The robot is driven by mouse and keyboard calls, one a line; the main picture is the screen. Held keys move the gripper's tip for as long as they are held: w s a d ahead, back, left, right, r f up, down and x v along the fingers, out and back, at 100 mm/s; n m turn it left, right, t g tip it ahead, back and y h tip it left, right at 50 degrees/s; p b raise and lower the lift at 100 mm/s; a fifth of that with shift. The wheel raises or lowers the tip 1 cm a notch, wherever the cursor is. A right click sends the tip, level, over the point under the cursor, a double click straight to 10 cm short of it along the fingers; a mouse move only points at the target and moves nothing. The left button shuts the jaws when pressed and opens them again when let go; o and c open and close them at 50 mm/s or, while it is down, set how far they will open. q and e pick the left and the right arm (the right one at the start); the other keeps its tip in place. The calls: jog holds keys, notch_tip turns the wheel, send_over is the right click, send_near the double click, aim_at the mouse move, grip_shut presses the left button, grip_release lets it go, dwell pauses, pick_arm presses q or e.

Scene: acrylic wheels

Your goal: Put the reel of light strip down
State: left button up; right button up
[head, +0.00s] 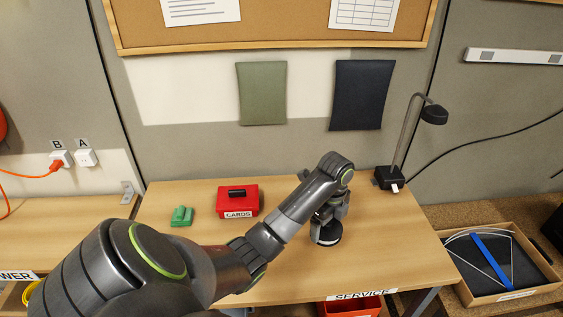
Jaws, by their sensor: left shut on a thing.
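The reel of light strip (327,237) is a dark round reel with a pale band at its lower edge, on or just above the wooden service table (390,250). My left gripper (328,214) is above the reel, pointing down, and is shut on it. The arm comes in from the left across the front of the table and partly hides the grip. I cannot tell whether the reel's underside touches the table. My right gripper is not in view.
A red CARDS box (238,200) and a green object (182,216) sit on the table's left. A black lamp (388,178) stands at the back right. A cardboard tray (512,292) is on the right. The table's right part is clear.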

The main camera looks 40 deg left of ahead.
pick_arm(q)
jog(key=a+m, duration=0.1)
jog(key=r+m, duration=0.1)
jog(key=m, duration=0.1)
jog(key=shift+a, duration=0.4)
jog(key=b, duration=0.7)
send_over(317, 248)
jog(key=shift+m, duration=0.3)
notch_tip(317, 248, down, 8)
jog(key=shift+r, duration=0.25)
jog(key=shift+f, duration=1.15)
jog(key=o, duration=1)
jog(key=shift+f, duration=0.15)
jog(key=shift+c, duration=0.2)
